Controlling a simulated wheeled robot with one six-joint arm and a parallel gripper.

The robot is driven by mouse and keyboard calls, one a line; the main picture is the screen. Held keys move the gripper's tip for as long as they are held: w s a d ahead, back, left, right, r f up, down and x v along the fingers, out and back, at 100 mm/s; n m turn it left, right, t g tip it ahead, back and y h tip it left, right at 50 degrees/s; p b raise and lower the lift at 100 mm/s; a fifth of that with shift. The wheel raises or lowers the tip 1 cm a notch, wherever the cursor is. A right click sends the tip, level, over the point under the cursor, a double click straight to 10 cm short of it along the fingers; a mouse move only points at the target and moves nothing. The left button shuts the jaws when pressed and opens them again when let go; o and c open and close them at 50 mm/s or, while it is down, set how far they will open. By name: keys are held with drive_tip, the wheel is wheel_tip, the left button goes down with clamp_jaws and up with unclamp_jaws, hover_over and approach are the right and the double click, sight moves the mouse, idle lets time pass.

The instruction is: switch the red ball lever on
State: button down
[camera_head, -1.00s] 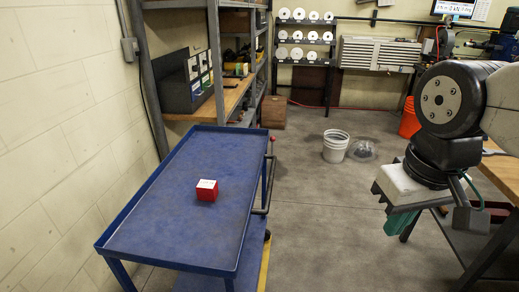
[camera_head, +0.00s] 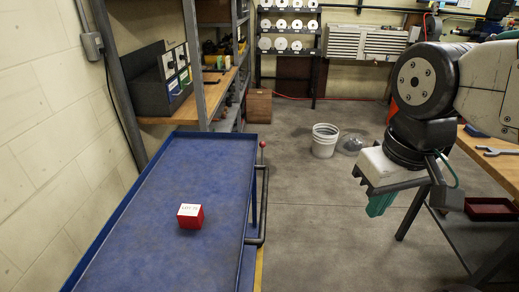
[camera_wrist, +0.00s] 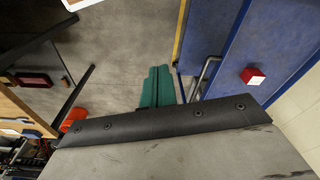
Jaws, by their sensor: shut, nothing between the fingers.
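A small red ball (camera_head: 263,144) tops a thin stem at the far right corner of the blue cart (camera_head: 150,235), next to the cart's dark side handle (camera_head: 263,205). I cannot tell which way the lever is set. I cannot make out the ball in the wrist view. My gripper (camera_head: 380,206), with teal fingers, hangs in the air to the right of the cart, apart from the ball. In the wrist view its fingers (camera_wrist: 157,88) are together and empty, pointing toward the floor and the cart's handle side.
A red box (camera_head: 190,217) with a white label sits on the cart top. A white bucket (camera_head: 324,140) stands on the floor beyond. A shelf with a grey switch box (camera_head: 150,85) is at the left back. A wooden bench (camera_head: 500,165) is at right.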

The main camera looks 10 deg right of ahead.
drive_tip(key=w+d+f+n+t, duration=0.1)
drive_tip(key=w+f+n+t, duration=0.3)
drive_tip(key=w, duration=1.2)
drive_tip(key=w+d+f+n+t, duration=0.1)
drive_tip(key=w+f+n, duration=0.35)
drive_tip(key=w, duration=1.15)
drive_tip(key=w+a+f+n+t+y, duration=0.1)
drive_tip(key=w+f+n+t, duration=0.2)
drive_tip(key=w+f, duration=0.8)
drive_tip(key=w+a+f+n+t+y, duration=0.1)
drive_tip(key=w+f+n+t, duration=0.45)
drive_tip(key=f, duration=0.95)
drive_tip(key=w+r+n+t, duration=0.1)
drive_tip(key=w+a+r+n+t+y, duration=0.1)
drive_tip(key=w+n+t+y, duration=0.1)
drive_tip(key=w, duration=0.1)
drive_tip(key=shift+a+r+n, duration=0.3)
drive_tip(key=shift+r, duration=0.1)
drive_tip(key=shift+w, duration=0.1)
